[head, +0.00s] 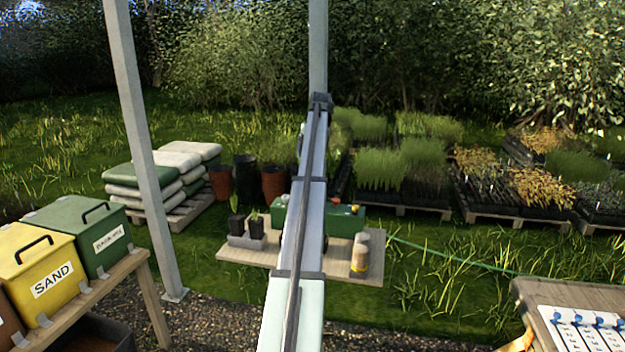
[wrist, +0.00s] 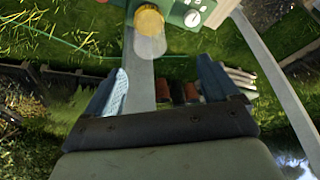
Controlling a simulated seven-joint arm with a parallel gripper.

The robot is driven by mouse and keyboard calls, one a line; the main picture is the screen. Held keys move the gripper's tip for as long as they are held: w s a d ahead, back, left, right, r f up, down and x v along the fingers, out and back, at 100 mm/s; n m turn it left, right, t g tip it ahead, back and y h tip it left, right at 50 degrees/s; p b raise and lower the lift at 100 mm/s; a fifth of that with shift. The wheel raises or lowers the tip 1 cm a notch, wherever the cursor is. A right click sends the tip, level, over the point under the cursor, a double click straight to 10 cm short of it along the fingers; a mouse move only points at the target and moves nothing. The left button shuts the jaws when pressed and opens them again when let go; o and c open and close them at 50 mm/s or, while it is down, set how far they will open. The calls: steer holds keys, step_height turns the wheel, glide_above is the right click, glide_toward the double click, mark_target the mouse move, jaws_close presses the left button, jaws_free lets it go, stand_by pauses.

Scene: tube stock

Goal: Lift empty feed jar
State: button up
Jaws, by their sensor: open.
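In the head view a small pale jar (head: 360,250) with a yellowish band at its base stands near the right end of a low wooden platform (head: 250,256). In the wrist view a round yellow part with a translucent, whitish body (wrist: 150,46) shows at the top middle; it looks like the same jar, but I cannot be sure. My gripper (wrist: 161,65) is open, its two blue-grey fingers spread wide, with nothing held between them. The jar appears beyond the fingertips, apart from them. In the head view my arm hides the gripper.
A green box with knobs (head: 345,221) lies behind the jar, partly hidden by my arm. A metal post (head: 143,140) rises at left. Labelled bins (head: 40,262) sit on a left bench; another table (head: 540,300) is at right.

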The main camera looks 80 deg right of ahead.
steer(key=x, duration=0.2)
steer(key=s+x, duration=0.1)
steer(key=x, duration=0.4)
steer(key=shift+s+d+f, duration=0.15)
steer(key=shift+d+f, duration=0.05)
steer(key=shift+d, duration=0.2)
steer(key=shift+x, duration=2.85)
steer(key=shift+s+a, duration=0.15)
steer(key=shift+s, duration=0.05)
steer(key=shift+c, duration=0.4)
steer(key=c, duration=1.1)
